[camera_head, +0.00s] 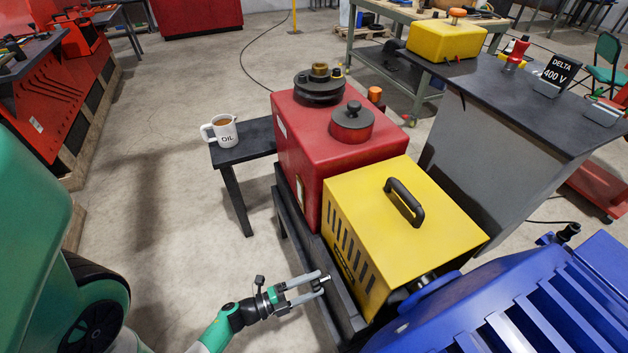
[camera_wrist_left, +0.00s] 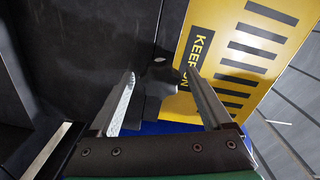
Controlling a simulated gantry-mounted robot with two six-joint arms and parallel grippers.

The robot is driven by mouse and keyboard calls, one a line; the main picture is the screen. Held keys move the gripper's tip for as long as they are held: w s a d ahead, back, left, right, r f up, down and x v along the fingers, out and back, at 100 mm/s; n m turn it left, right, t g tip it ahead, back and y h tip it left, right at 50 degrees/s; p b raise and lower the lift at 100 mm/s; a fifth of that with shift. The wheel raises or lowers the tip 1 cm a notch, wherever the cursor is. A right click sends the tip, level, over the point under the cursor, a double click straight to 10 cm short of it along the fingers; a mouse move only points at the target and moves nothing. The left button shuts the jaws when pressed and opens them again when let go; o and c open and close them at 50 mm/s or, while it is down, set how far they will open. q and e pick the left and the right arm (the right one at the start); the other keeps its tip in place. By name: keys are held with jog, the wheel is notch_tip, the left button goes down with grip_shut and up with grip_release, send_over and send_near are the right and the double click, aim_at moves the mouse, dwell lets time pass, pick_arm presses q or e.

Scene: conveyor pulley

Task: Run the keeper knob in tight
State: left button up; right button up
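My left gripper (camera_head: 321,281) is beside the dark base rail (camera_head: 344,299), low in front of the yellow guard (camera_head: 388,226). Its two fingers stand apart. In the left wrist view the fingertips (camera_wrist_left: 158,76) point at a dark knob-like part (camera_wrist_left: 160,72) with a small pale spot on it, probably the keeper knob. This part shows in the gap between the fingers; I cannot tell whether they touch it. The yellow guard (camera_wrist_left: 246,50) with black slots and lettering is to the right there. My right gripper is not in view.
A red housing (camera_head: 318,135) with a black pulley and lidded cap stands behind the guard. A blue motor (camera_head: 510,310) is at the lower right. Open floor lies left of the base.

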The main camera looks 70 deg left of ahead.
pick_arm(q)
jog(key=shift+o, duration=1.3)
jog(key=s+p, duration=0.1)
jog(key=s, duration=0.6)
jog(key=shift+d, duration=0.45)
